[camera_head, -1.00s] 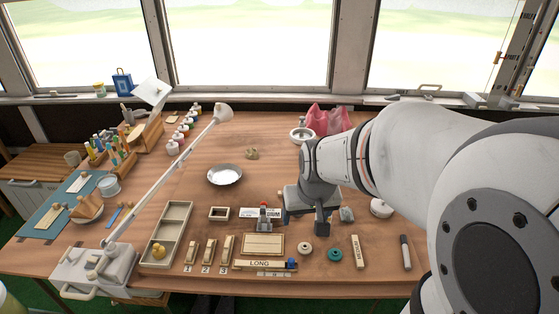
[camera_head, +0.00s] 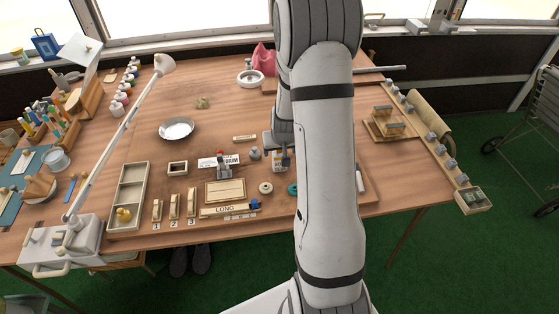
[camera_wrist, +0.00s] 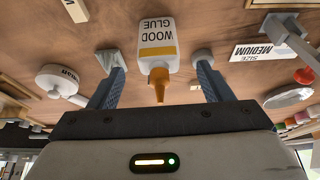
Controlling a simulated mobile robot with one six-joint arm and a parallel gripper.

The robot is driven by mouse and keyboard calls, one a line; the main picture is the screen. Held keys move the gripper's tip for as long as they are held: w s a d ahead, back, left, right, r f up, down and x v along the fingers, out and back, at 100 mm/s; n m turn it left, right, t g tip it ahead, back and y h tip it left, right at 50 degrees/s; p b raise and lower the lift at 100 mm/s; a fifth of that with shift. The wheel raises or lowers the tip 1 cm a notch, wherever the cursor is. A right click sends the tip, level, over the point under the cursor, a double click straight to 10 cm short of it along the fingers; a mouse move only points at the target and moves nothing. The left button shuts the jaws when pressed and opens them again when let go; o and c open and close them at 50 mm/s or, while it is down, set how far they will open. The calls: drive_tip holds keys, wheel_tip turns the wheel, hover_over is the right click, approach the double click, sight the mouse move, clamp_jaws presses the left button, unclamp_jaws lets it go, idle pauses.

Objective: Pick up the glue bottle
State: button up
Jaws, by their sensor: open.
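The white glue bottle with a yellow stripe, an orange nozzle and the words "WOOD GLUE" shows upside down in the wrist view (camera_wrist: 157,33). My gripper (camera_wrist: 156,62) is open, with one blue-grey finger on each side of the bottle and a visible gap to both. The nozzle points toward the palm. In the head view the bottle (camera_head: 279,165) is partly hidden by my gripper (camera_head: 279,148) and arm. I cannot tell whether the fingers are level with the bottle's body.
A "SIZE MEDIUM" sign (camera_wrist: 262,51) stands to the right in the wrist view. A teal ring (camera_head: 292,188) and a pale ring (camera_head: 265,188) lie nearer the front edge. A silver bowl (camera_head: 176,128) is farther left.

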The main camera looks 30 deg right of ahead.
sight(280, 152)
drive_tip(key=b+x, duration=0.1)
drive_tip(key=x, duration=0.3)
drive_tip(key=shift+w+d+f, duration=0.15)
drive_tip(key=shift+w+f, duration=0.15)
drive_tip(key=shift+c, duration=0.4)
drive_tip(key=c, duration=1.1)
